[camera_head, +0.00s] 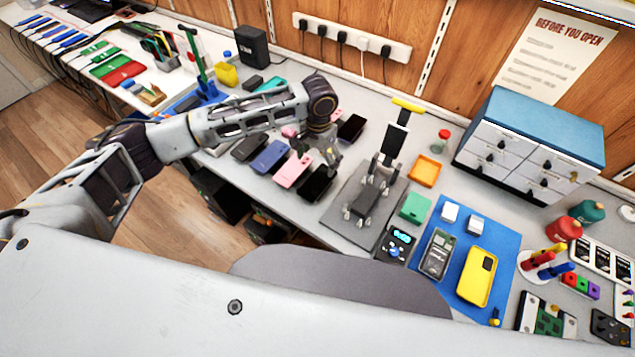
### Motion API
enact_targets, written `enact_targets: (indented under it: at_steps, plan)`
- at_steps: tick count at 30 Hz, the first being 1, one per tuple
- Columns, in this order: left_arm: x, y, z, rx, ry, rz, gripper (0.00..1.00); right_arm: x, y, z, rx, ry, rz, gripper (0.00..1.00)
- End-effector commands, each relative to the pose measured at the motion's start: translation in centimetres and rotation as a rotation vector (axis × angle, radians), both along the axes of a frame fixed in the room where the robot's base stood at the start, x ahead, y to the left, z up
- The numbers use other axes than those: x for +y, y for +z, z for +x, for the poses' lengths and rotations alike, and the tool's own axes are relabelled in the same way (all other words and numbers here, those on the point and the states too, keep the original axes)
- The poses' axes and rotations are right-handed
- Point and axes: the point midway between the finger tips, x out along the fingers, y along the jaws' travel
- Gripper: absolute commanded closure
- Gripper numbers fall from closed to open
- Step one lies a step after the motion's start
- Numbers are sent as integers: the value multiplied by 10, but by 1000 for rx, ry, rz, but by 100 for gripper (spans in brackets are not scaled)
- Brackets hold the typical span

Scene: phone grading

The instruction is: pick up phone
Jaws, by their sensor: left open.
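Several phones lie in a row on the grey bench: a dark one (249,147), a purple-blue one (269,157), a pink one (290,172) and a black one (315,186). Another black phone (351,127) lies farther back. My left gripper (328,165) points down over the far end of the black front phone, open. I cannot tell whether its fingers touch that phone. My left forearm crosses above the row and hides parts of the bench behind it. My right gripper is not in view.
Farther right are an orange tray (424,170), a blue mat (507,262) with a yellow phone (477,277), and a blue-topped drawer cabinet (533,125).

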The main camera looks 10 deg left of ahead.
Motion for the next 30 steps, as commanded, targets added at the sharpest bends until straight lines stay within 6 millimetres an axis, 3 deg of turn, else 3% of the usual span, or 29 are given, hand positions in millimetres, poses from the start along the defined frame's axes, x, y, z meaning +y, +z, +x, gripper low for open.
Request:
enact_targets:
  at_steps: [9, 17, 25, 30]
  plan:
    - [0, -38, -1, 0, -1, 0, 12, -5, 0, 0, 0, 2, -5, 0]
    - [0, -45, 0, -1, 0, 0, 12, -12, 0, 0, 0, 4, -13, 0]
    - [0, -46, 0, 0, 0, 0, 12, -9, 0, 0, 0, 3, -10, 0]
    - [1, -57, -2, 0, 0, 1, 12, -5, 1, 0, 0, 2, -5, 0]
